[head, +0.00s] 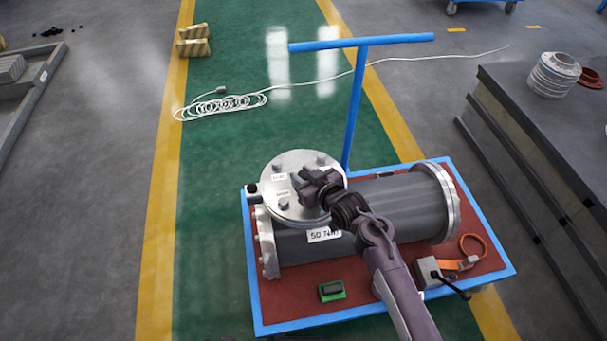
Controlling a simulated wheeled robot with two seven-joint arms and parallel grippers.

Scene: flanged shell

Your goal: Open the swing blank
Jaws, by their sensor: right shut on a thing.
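The swing blank (290,213) is a round, light metal plate with several bolts and small labels. It lies face up above the left end of the dark grey flanged shell (395,205), and a small black knob (252,188) shows at its left edge. My right gripper (304,188) is over the plate's right half and is shut on a part of it. The gripper hides the gripped part, and I cannot tell whether the plate has a gap under it. My left gripper is not in view.
The shell lies on a red cart bed with a blue rim (254,290) and blue handle (357,100). A green block (332,291), grey lever box (428,271) and orange strap (470,245) lie near the front. A white cable (215,106) coils behind; a dark bench stands right.

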